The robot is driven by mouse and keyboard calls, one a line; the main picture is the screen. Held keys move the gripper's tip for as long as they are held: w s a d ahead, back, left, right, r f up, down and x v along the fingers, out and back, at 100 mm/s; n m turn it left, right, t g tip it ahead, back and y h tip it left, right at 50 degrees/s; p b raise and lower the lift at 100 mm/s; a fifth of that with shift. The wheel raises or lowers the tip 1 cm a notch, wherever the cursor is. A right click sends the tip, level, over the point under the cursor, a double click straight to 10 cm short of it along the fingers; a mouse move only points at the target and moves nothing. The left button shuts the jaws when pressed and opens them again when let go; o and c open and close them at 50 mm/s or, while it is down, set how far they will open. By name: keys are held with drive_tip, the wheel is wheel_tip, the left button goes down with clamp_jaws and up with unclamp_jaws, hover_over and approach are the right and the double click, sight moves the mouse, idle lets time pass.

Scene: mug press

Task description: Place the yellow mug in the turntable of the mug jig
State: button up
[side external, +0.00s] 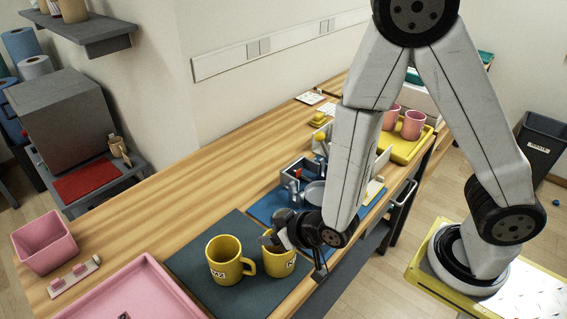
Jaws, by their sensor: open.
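Two yellow mugs stand upright on a dark mat (195,262). The left yellow mug (222,264) has its handle toward the right and a white label. The right yellow mug (279,265) is partly hidden behind my gripper and the left mug's handle. My gripper (268,241) is open at the rim of the right mug; I cannot tell whether a finger is inside it or touching it. The mug jig (296,180) stands on a blue mat (263,208) beyond the gripper. A round grey disc, seemingly its turntable (314,190), is partly hidden by my arm.
A pink tray (147,275) and a pink bin (44,243) are at the left. A yellow tray (412,150) with pink mugs (413,125) is behind my arm. The wooden bench (185,195) is clear behind the dark mat.

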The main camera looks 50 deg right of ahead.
drive_tip(key=s+d+r+g, duration=0.2)
drive_tip(key=d+r+g, duration=0.1)
drive_tip(key=d, duration=0.3)
drive_tip(key=s+d+r+g+h, duration=0.1)
drive_tip(key=s+d+r+g, duration=0.2)
drive_tip(key=d, duration=0.4)
drive_tip(key=shift+r+g, duration=0.7)
drive_tip(key=shift+r, duration=0.25)
drive_tip(key=o, duration=0.6)
drive_tip(key=shift+d, duration=0.1)
